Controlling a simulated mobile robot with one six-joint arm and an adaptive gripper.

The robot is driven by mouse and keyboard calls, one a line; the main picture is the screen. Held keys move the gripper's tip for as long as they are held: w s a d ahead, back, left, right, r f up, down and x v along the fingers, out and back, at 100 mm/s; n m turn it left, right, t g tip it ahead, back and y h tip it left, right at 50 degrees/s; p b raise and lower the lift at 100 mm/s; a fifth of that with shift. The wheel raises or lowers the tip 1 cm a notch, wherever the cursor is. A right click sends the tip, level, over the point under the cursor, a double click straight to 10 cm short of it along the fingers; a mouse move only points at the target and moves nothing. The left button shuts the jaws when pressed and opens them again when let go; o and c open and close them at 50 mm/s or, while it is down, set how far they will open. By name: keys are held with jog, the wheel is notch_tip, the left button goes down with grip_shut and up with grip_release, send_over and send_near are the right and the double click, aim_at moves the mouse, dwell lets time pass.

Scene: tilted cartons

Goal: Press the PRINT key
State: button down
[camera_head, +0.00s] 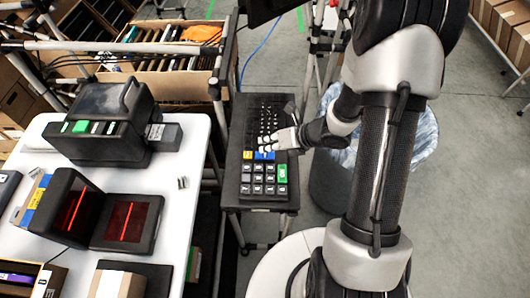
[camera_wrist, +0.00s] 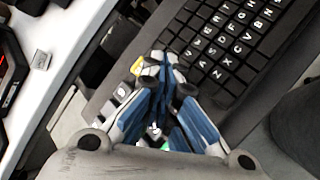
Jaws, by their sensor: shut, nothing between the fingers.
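A dark keyboard (camera_head: 240,150) stands on a small stand in the head view. It has black letter keys, a row with a yellow key (camera_head: 248,155) and a blue key (camera_head: 264,156), and a grey number pad with a tall green key (camera_head: 282,174). I cannot read which key says PRINT. My gripper (camera_head: 268,146) is shut and empty, just over the keyboard near the blue key. In the wrist view its closed fingertips (camera_wrist: 165,68) cover part of the key rows, beside the yellow key (camera_wrist: 136,66). Whether they touch a key I cannot tell.
A white table (camera_head: 185,215) at left holds a dark printer-like machine (camera_head: 100,125) with a green button and a scanner with red lines (camera_head: 125,222). A bin with a clear liner (camera_head: 335,185) stands right of the keyboard. A carton of files (camera_head: 165,80) is behind.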

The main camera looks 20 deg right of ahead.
jog(key=shift+r+p, duration=1.75)
jog(key=shift+r, duration=0.75)
jog(key=shift+w, duration=0.1)
jog(key=w+d+r+m+t+h, duration=0.2)
jog(key=d+r+m+h, duration=0.55)
jog(key=r+m, duration=0.5)
jog(key=s+d+r+m+h, duration=0.2)
jog(key=s+r+m, duration=0.2)
jog(key=r+m, duration=0.35)
jog(key=s+a+r+m+g+y, duration=0.1)
jog(key=s+a+r+m, duration=0.1)
jog(key=s+a+m, duration=0.3)
jog(key=s+a+r+m+g+y, duration=0.1)
jog(key=s+a+m, duration=0.4)
jog(key=s+m, duration=0.6)
jog(key=s+r+g, duration=0.1)
jog(key=s, duration=0.3)
jog(key=shift+a+r+m+g+y, duration=0.15)
jog(key=shift+m+g+y, duration=0.15)
jog(key=shift+y, duration=0.05)
